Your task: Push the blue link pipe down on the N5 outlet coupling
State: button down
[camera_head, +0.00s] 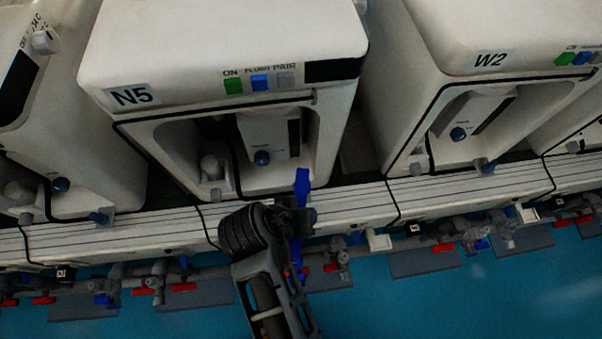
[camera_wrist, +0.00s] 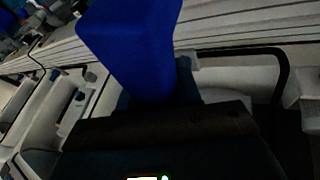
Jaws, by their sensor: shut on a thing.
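The N5 unit (camera_head: 220,60) is a white box with an open front recess, at upper centre in the head view. The blue link pipe (camera_head: 302,187) stands up above my gripper (camera_head: 298,215) at the unit's lower front edge. My gripper is shut on the pipe. More blue shows just below the jaws, between the dark gripper parts. In the wrist view the pipe (camera_wrist: 135,45) is large and rises from behind the dark gripper body (camera_wrist: 160,135). I cannot make out the N5 outlet coupling behind the pipe and gripper, nor whether the pipe touches it.
The W2 unit (camera_head: 480,60) stands to the right and another white unit (camera_head: 70,150) to the left. A pale grooved rail (camera_head: 350,205) runs along their fronts. Grey pipes with red-handled valves (camera_head: 183,287) run below it. Blue floor (camera_head: 450,300) is open in front.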

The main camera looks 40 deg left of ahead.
jog(key=shift+f+b, duration=0.4)
jog(key=shift+f, duration=0.35)
jog(key=c, duration=0.7)
grip_release()
jog(key=shift+r, duration=0.1)
jog(key=v, duration=0.7)
jog(key=shift+s+r, duration=0.2)
jog(key=shift+r, duration=0.1)
